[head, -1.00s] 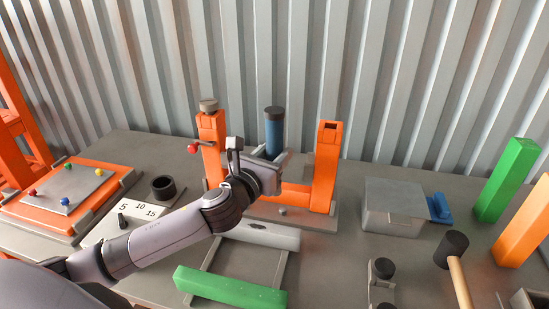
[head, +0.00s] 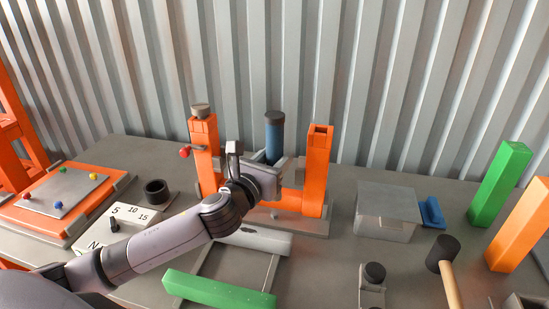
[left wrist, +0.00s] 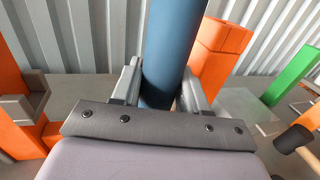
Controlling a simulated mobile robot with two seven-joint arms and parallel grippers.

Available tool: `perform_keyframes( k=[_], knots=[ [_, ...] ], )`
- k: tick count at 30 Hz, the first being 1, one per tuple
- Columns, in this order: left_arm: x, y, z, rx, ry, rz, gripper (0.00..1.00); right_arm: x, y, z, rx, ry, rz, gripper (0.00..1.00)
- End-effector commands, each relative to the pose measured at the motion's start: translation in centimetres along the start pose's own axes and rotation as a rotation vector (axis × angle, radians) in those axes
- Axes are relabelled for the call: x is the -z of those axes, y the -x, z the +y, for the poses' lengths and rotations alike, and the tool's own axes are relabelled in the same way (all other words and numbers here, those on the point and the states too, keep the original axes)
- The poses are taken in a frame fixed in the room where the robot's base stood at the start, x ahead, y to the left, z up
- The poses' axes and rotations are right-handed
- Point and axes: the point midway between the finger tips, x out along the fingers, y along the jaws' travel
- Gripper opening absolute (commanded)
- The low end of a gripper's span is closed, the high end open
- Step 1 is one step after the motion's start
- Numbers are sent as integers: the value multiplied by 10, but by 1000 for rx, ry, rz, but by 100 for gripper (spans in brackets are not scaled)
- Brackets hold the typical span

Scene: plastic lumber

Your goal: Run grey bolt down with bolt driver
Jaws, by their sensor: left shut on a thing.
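The bolt driver (head: 274,138) is a blue upright cylinder with a black top. It stands between the two posts of an orange frame (head: 317,168). My left gripper (head: 270,162) is shut on it. In the left wrist view the two grey fingers (left wrist: 160,98) grip the blue shaft (left wrist: 172,45) from both sides; its lower end is hidden. A grey bolt head (head: 201,111) sits on top of the frame's left post, left of and apart from the driver. My right gripper is not in view.
A red-knobbed lever (head: 185,152) sticks out from the left post. A grey box (head: 386,210) and a black-headed mallet (head: 444,252) lie to the right. A green beam (head: 218,291) lies in front. A corrugated wall (head: 400,70) stands close behind.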

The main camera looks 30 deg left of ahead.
Motion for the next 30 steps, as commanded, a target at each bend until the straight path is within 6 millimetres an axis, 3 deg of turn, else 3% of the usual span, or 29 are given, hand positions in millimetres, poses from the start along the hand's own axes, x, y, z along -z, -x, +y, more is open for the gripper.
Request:
perform_keyframes(
  k=[15,30],
  knots=[
    [39,0,0,1,0,-3,0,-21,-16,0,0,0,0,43],
    [48,0,0,1,0,-3,0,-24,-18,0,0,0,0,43]
  ],
)
